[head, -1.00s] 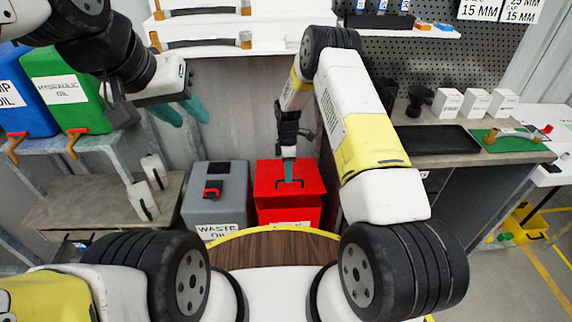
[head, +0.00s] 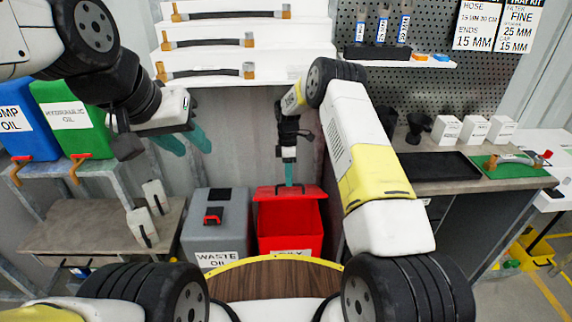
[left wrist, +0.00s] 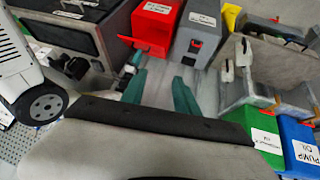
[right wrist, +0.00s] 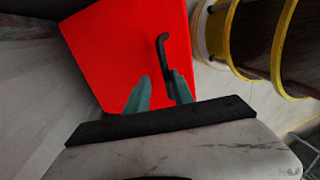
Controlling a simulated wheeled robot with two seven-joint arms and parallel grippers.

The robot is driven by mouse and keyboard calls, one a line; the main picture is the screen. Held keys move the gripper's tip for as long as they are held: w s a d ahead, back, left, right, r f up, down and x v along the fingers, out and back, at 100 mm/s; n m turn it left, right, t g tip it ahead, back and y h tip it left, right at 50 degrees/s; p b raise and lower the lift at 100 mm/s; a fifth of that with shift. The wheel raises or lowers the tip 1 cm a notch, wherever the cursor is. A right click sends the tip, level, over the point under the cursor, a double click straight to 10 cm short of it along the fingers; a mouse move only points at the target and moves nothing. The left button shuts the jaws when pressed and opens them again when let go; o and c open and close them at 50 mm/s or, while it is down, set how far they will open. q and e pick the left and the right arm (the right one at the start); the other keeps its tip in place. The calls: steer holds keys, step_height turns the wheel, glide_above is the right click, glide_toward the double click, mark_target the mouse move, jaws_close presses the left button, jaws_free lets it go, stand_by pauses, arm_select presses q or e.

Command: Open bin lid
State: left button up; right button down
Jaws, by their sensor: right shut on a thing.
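The red bin (head: 264,246) stands on the floor beyond the round wooden top, with its interior in view. Its red lid (head: 266,191) is raised at the back edge, seen nearly edge-on. My right gripper (head: 289,184) is shut on the lid's black handle at the top. In the right wrist view the handle (right wrist: 162,47) runs down between the fingertips (right wrist: 160,85) against the red lid face. My left gripper (head: 190,141) is open and empty, in the air left of the bin. The red bin also shows in the left wrist view (left wrist: 158,25).
A grey waste oil bin (head: 222,232) stands directly left of the red one, lid closed. Blue (head: 27,130) and green (head: 75,130) oil containers sit on a rack at the left. A workbench (head: 440,178) is at the right. The wooden top (head: 270,279) lies in front.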

arm_select(q)
steer(key=shift+w+a+f, duration=0.15)
steer(key=shift+f, duration=0.05)
steer(key=c, duration=0.7)
steer(key=w+a+f+m+y, duration=0.1)
steer(key=m, duration=0.1)
steer(key=w+a+f+m+g+y, duration=0.1)
steer(key=w, duration=0.1)
steer(key=w+a+f+m+y, duration=0.1)
steer(key=w+f+m, duration=0.1)
steer(key=shift+a+f+m+g, duration=0.1)
steer(key=shift+a+m+g, duration=0.05)
steer(key=shift+m+g, duration=0.15)
jaws_close()
steer(key=w+f+m+y, duration=0.2)
steer(key=w+m, duration=0.2)
steer(key=m+t+h, duration=0.3)
steer(key=m, duration=2.3)
glide_above(282, 196)
steer(key=s, duration=0.6)
step_height(282, 196, down, 25)
steer(key=x, duration=0.9)
steer(key=shift+w+a+f, duration=0.1)
steer(key=shift+w+f, duration=0.15)
steer(key=shift+w, duration=0.05)
